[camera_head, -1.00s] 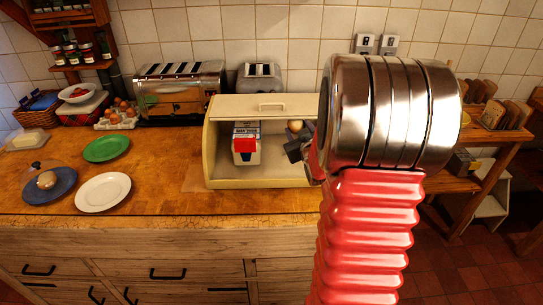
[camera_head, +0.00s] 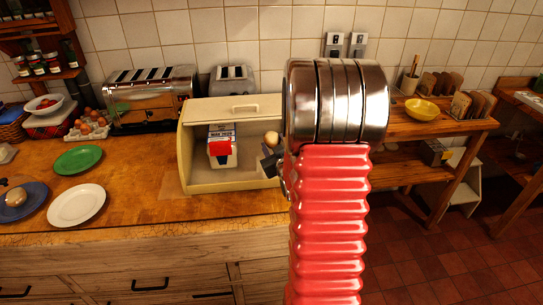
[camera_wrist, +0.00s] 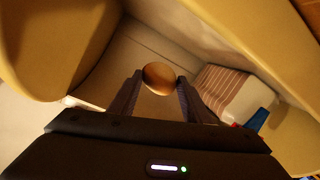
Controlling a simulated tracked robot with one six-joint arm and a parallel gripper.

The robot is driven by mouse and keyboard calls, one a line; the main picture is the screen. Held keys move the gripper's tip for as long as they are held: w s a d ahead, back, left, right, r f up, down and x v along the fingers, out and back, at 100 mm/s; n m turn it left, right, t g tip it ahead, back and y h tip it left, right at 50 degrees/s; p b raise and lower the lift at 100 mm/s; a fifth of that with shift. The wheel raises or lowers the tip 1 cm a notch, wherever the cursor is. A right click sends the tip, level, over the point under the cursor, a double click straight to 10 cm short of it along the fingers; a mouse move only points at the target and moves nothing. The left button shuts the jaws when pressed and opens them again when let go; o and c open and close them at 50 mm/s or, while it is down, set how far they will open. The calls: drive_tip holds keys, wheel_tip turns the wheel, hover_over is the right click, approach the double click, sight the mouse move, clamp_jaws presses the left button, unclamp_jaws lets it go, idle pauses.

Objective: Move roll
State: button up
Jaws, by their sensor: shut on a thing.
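The roll (camera_wrist: 160,77) is a round brown bun. My gripper (camera_wrist: 159,84) is shut on it, with one dark finger on each side in the wrist view. In the head view the roll (camera_head: 271,138) shows pale tan at the right side of the open cream bread bin (camera_head: 188,150). The bin's walls surround my gripper in the wrist view. My red arm hides the bin's right end and most of my gripper in the head view. I cannot tell whether the roll touches the bin.
A carton (camera_head: 222,158) with red and blue marks stands in the bin, left of the roll. A green plate (camera_head: 78,160), a white plate (camera_head: 76,205) and a blue plate (camera_head: 33,210) with a round tan thing lie left. Toasters (camera_head: 150,112) stand behind. A yellow bowl (camera_head: 422,110) is right.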

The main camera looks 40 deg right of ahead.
drive_tip(key=shift+f, duration=0.1)
drive_tip(key=shift+f, duration=1.95)
drive_tip(key=shift+s+f, duration=0.1)
drive_tip(key=shift+f, duration=0.5)
drive_tip(key=o, duration=1.1)
drive_tip(key=shift+f, duration=0.2)
drive_tip(key=shift+c, duration=0.2)
drive_tip(key=shift+s, duration=0.1)
drive_tip(key=shift+r, duration=0.1)
